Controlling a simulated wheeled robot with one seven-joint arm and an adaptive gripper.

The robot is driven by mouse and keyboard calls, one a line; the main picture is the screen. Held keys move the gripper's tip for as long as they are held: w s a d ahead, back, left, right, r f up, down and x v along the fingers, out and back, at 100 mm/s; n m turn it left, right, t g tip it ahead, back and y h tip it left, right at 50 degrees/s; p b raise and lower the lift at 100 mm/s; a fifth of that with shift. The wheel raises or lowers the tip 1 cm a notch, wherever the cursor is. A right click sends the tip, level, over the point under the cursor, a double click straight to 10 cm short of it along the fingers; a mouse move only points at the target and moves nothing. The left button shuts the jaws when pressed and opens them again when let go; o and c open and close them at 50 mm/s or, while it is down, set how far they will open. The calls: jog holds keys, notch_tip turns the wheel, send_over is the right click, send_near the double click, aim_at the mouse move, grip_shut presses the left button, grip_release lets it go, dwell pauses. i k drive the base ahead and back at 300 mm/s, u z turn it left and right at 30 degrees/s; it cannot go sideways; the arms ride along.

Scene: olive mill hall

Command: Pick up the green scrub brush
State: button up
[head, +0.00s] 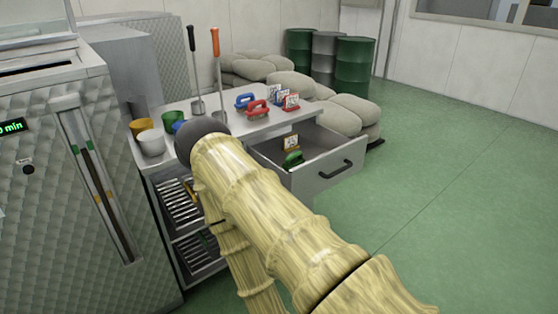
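The green scrub brush (292,159) lies inside the open drawer (325,181) of the metal cabinet, with a small label card (291,142) standing behind it. A red brush (257,109) and a blue brush (244,101) stand on the cabinet top, apart from the green one. My arm reaches across the front of the view toward the cabinet, left of the drawer. My gripper itself is not visible; it is hidden behind the arm's dark end or out of sight.
The cabinet top (270,124) also bears bowls (151,142), label cards and two long-handled tools (218,75). A steel machine (60,200) stands at left. Sacks (345,117) and drums (354,65) are behind. The green floor (450,200) at right is clear.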

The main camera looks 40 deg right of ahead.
aim_at(294, 161)
jog(key=z, duration=0.25)
jog(key=i, duration=0.55)
jog(key=z, duration=0.45)
